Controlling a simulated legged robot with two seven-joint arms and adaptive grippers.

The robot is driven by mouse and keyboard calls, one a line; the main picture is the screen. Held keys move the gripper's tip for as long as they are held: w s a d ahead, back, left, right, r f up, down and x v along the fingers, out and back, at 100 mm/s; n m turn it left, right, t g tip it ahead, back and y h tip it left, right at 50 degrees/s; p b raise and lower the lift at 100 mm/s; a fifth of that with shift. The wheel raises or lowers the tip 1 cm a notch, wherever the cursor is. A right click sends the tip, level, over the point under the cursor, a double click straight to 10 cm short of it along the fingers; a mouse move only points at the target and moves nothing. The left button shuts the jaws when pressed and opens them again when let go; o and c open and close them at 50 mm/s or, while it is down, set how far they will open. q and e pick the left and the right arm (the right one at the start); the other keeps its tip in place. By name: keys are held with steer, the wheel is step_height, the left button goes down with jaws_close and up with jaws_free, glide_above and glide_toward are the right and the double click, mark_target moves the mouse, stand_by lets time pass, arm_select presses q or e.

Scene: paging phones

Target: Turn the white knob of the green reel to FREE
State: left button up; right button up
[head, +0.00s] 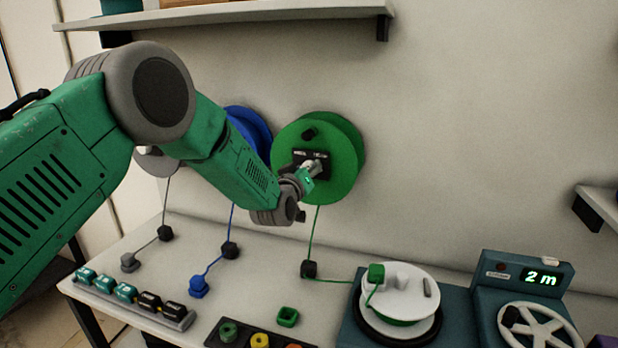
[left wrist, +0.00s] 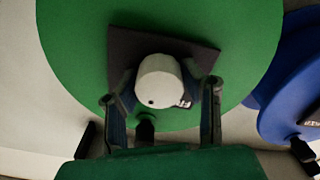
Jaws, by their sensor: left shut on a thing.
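The green reel (head: 343,140) hangs on the wall in the middle of the head view and fills much of the left wrist view (left wrist: 75,45). A dark plate (left wrist: 125,45) sits at its centre, tilted in the wrist picture. The white knob (left wrist: 160,80) stands on that plate. My left gripper (left wrist: 162,98) has one finger on each side of the knob and is shut on it. It also shows in front of the reel in the head view (head: 306,176). The plate's lettering is partly hidden and too small to read. My right gripper is not in view.
A blue reel (head: 247,128) hangs just left, partly behind my left arm. A green line runs from the green reel to a black block (head: 309,269) and a white drum (head: 408,285) on the table (head: 260,262). A shelf (head: 240,13) is above.

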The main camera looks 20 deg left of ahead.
arm_select(q)
steer(key=shift+a+f+n+b, duration=0.15)
steer(key=shift+n+b, duration=0.6)
steer(key=shift+n, duration=0.25)
steer(key=n+b, duration=0.7)
steer(key=shift+f, duration=0.2)
steer(key=shift+n+b, duration=1.75)
steer(key=shift+n, duration=0.25)
steer(key=o, duration=1.2)
steer(key=shift+a, duration=0.1)
